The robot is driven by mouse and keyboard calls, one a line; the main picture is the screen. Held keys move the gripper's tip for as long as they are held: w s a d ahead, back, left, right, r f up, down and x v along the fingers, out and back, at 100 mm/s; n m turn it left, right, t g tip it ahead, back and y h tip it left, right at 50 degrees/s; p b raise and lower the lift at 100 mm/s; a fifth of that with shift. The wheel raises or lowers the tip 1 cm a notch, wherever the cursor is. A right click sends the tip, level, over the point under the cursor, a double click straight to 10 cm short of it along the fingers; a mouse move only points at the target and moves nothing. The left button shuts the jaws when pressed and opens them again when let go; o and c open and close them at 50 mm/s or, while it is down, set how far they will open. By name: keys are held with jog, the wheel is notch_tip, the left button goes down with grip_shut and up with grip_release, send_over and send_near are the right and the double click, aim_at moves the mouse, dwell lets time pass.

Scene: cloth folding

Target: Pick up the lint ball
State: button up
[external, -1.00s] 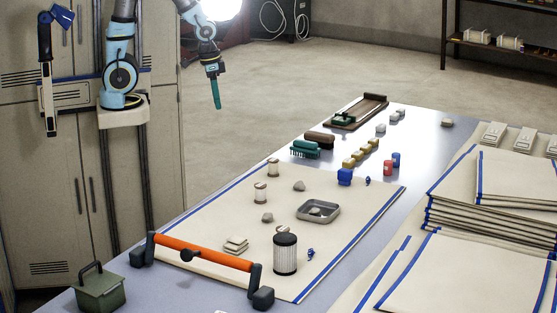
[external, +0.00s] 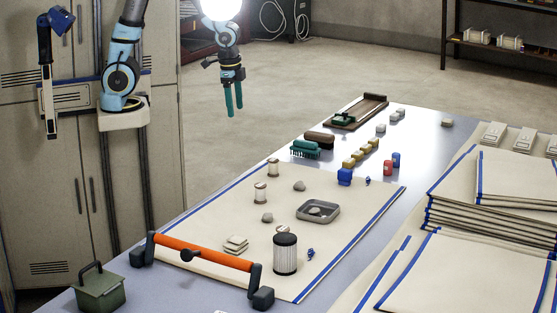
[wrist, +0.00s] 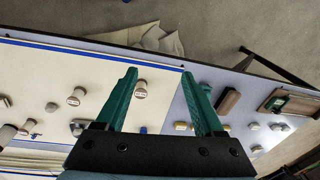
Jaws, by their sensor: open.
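Several small grey lumps look like lint balls; which one is meant I cannot tell. One lump (external: 299,186) and a nearer lump (external: 267,217) lie on the cream cloth (external: 215,215). Another lump (external: 315,211) sits in a grey tray (external: 333,217). My gripper (external: 234,106) hangs in the air beyond the far left side of the table, fingers down, apart and empty. In the wrist view my gripper (wrist: 160,73) has its two green fingers spread, with the cloth and table edge behind them and nothing held.
Thread spools (external: 273,168), a ribbed cylinder (external: 285,254) and an orange-handled bar (external: 205,252) stand on the cloth. Green and brown brushes (external: 306,149) and yellow blocks (external: 360,153) lie beyond it. Stacked cloths (external: 490,215) fill the right side. Air around my gripper is free.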

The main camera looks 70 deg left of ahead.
jog(key=w+d+f+m+y+b, duration=0.1)
jog(key=w+d+f+m, duration=0.2)
jog(key=w+d+m, duration=0.5)
jog(key=m+t+y+b, duration=0.2)
jog(key=m, duration=1.1)
send_near(299, 183)
jog(key=shift+n, duration=0.3)
jog(key=p+x, duration=0.2)
jog(key=x, duration=0.6)
jog(key=shift+f, duration=0.4)
jog(key=shift+c, duration=0.2)
grip_shut()
